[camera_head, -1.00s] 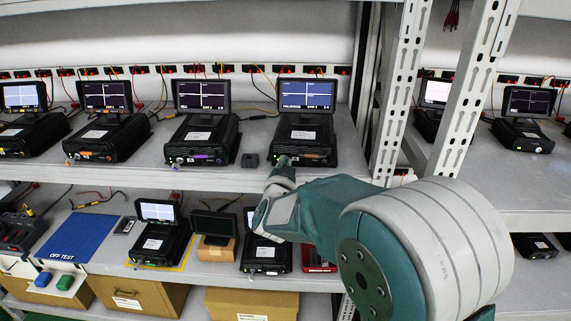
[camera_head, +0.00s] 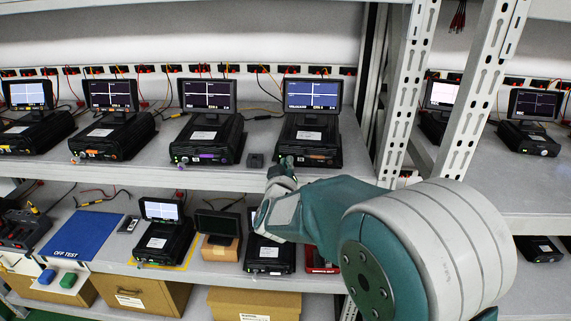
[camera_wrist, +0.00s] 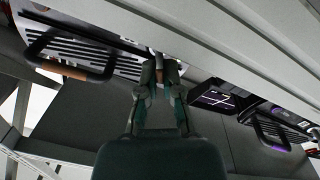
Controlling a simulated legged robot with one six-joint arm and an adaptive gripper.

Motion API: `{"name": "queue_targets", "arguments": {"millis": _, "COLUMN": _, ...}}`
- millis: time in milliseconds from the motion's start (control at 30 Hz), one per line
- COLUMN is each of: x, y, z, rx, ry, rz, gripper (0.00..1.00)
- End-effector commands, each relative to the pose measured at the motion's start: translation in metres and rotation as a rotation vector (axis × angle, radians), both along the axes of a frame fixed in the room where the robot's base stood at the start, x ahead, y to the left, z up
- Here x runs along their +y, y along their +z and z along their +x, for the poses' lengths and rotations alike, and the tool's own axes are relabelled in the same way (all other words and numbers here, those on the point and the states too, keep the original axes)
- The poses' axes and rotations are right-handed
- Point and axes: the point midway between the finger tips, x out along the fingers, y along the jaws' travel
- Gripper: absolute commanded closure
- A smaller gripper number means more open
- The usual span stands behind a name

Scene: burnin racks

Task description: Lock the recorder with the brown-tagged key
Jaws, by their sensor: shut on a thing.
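The recorder (camera_head: 310,135) in front of my gripper is a black box with a lit screen on top, at the right end of the upper shelf. A brown strip shows on its front handle, which also appears in the wrist view (camera_wrist: 75,58). My gripper (camera_head: 284,166) is at the left part of that recorder's front. In the wrist view my gripper (camera_wrist: 160,72) is shut on a small key with a brownish tag (camera_wrist: 158,73), by the recorder's front face. The fingers hide most of the key, and I cannot tell how far it is in the lock.
A recorder with a purple strip (camera_head: 208,138) stands to the left, with more recorders beyond. A small dark block (camera_head: 255,160) lies between the two. A white perforated rack post (camera_head: 400,90) rises to the right. The lower shelf holds a blue mat (camera_head: 82,235) and other recorders.

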Motion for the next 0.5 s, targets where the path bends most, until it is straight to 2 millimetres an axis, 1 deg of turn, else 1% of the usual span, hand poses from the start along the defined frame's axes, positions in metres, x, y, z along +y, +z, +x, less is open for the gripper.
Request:
{"name": "queue_targets", "arguments": {"millis": 33, "x": -0.0040, "y": -0.0137, "z": -0.0017, "rx": 0.034, "ry": -0.007, "rz": -0.041, "gripper": 1.00}}
{"name": "queue_targets", "arguments": {"millis": 300, "x": -0.0064, "y": -0.0138, "z": -0.0013, "rx": 0.048, "ry": -0.009, "rz": -0.211, "gripper": 1.00}}
{"name": "queue_targets", "arguments": {"millis": 500, "x": -0.0084, "y": -0.0139, "z": -0.0010, "rx": 0.054, "ry": -0.010, "rz": -0.281, "gripper": 1.00}}
